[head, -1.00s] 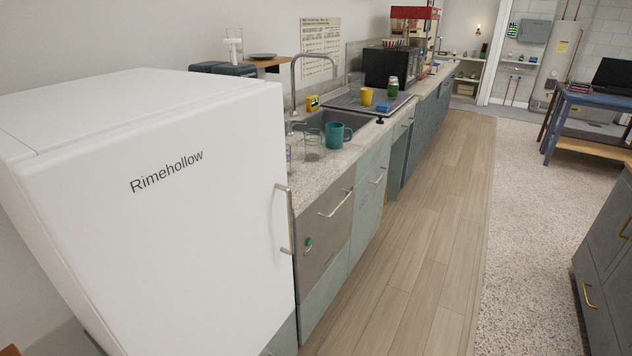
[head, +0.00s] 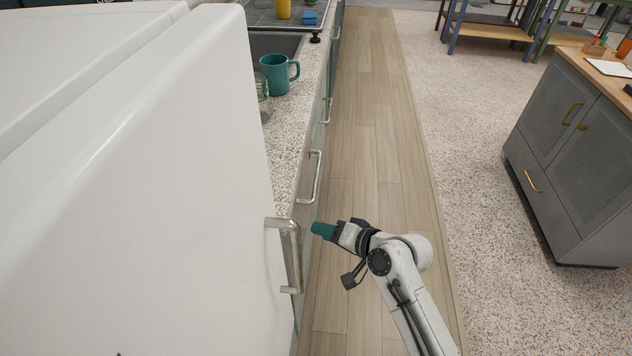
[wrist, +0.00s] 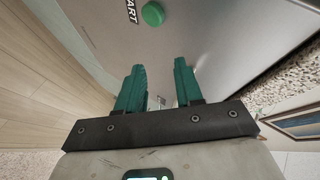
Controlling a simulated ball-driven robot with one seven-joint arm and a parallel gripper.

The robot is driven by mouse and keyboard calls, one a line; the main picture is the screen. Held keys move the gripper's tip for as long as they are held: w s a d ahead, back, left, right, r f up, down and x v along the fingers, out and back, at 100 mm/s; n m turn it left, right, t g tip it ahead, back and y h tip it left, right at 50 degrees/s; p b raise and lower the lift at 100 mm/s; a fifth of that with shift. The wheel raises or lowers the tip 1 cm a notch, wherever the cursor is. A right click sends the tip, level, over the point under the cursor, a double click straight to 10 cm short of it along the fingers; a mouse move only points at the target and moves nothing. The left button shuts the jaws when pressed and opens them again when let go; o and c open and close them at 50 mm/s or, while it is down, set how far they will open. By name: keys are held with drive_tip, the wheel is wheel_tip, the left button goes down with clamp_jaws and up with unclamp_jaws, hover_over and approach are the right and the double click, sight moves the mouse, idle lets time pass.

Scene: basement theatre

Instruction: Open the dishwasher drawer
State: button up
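My gripper (head: 322,230) is low beside this front, a little nearer than the handle. In the wrist view its two teal fingers (wrist: 159,66) are apart, with nothing seen held between them, and point towards the front.
A white fridge (head: 150,190) with a bar handle (head: 292,255) fills the left, close to my gripper. A teal mug (head: 276,75) stands on the counter by the sink. A grey cabinet (head: 560,150) stands at the right. The wooden floor (head: 365,110) between is clear.

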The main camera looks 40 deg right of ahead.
sight(317, 174)
drive_tip(key=w+d+r+m+t+h+b, duration=0.1)
drive_tip(key=w+d+r+m+t+h, duration=0.25)
drive_tip(key=d+m, duration=0.45)
drive_tip(key=shift+n, duration=0.6)
drive_tip(key=x, duration=0.7)
drive_tip(key=d+x, duration=0.1)
drive_tip(key=x, duration=0.2)
drive_tip(key=shift+w+f, duration=0.15)
clamp_jaws()
